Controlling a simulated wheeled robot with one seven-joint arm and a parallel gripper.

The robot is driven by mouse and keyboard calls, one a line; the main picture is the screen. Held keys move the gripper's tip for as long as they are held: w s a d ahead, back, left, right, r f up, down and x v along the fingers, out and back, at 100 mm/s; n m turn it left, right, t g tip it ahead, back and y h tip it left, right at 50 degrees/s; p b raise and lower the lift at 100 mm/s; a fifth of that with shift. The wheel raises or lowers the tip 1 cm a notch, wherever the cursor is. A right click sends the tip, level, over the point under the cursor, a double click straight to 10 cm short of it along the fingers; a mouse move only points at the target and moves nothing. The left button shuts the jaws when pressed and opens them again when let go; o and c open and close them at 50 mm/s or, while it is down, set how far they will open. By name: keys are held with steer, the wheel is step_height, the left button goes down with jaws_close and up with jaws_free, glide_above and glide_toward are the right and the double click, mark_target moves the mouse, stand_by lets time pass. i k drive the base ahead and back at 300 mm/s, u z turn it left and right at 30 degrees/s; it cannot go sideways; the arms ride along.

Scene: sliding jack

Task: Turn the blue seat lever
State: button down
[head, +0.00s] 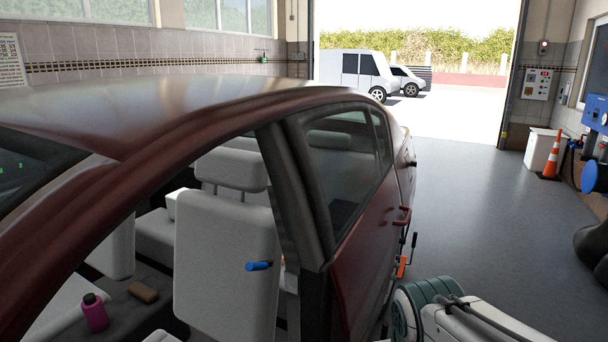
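The blue seat lever (259,266) sticks out from the side of the light grey front seat's backrest (225,258), inside the dark red car (150,150). It lies nearly level and shows through the open front side of the car. My gripper is not in view. Part of my arm shows at the bottom right, outside the car and to the right of the lever.
The car's door pillar (295,200) stands just right of the lever. A pink bottle (94,312) and a brown block (143,292) sit between the seats. An orange-handled tool (402,266) is beside the car. The grey floor (465,205) at right is clear.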

mark_target(262, 265)
steer(key=z, duration=1.45)
steer(key=i, duration=0.65)
steer(key=u, duration=2.55)
